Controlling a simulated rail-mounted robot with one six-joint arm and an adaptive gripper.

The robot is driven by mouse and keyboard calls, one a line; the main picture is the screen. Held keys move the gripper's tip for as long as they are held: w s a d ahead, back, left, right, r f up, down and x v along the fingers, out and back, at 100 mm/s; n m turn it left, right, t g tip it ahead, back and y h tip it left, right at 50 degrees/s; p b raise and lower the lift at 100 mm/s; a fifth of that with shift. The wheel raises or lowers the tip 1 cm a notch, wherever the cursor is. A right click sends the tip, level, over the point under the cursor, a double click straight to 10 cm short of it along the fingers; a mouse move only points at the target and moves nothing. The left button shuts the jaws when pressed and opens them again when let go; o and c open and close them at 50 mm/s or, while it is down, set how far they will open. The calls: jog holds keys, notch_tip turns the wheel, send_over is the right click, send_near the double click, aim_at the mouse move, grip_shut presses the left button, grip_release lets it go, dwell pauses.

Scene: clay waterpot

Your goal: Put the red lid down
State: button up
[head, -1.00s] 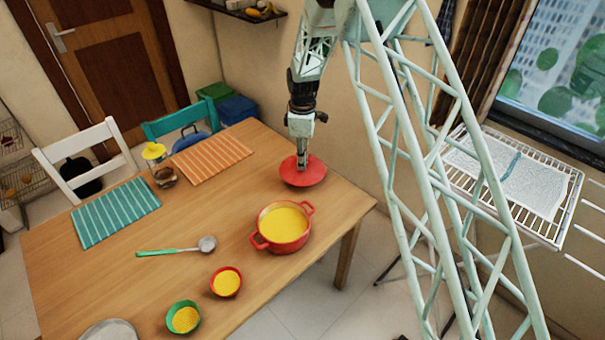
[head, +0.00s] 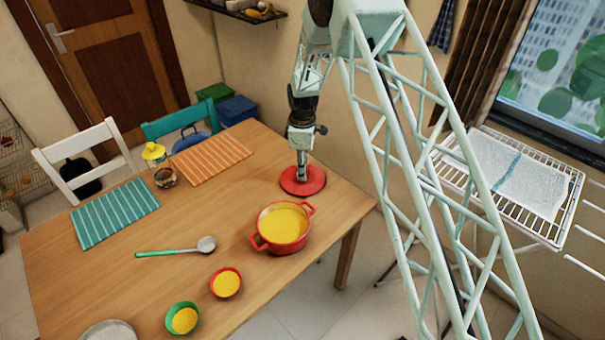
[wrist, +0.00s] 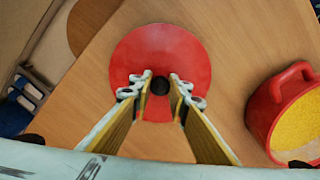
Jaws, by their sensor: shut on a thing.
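The round red lid (head: 290,187) is flat at the table's right corner, behind and right of the red pot. It looks to be on the table top or just above it; I cannot tell if it touches. In the wrist view the lid (wrist: 128,62) shows nearly whole, with a small black knob (wrist: 159,86) at its middle. My gripper (head: 302,174) points down over the lid, and in the wrist view its two fingers (wrist: 157,88) are on either side of the knob, shut on it. The red pot (head: 283,243) is uncovered and full of yellow food.
The wooden table (head: 215,210) is clear around the lid, with its right edge close by. A ladle (head: 175,251), a red bowl (head: 226,282) and a green bowl (head: 183,318) lie nearer the front. An orange mat (head: 213,158) and a teal mat (head: 115,213) are at the back and left.

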jog(key=shift+f, duration=0.2)
jog(key=shift+f, duration=0.15)
jog(key=o, duration=0.9)
jog(key=shift+r+p, duration=0.4)
jog(key=shift+r, duration=5.75)
jog(key=shift+r, duration=0.1)
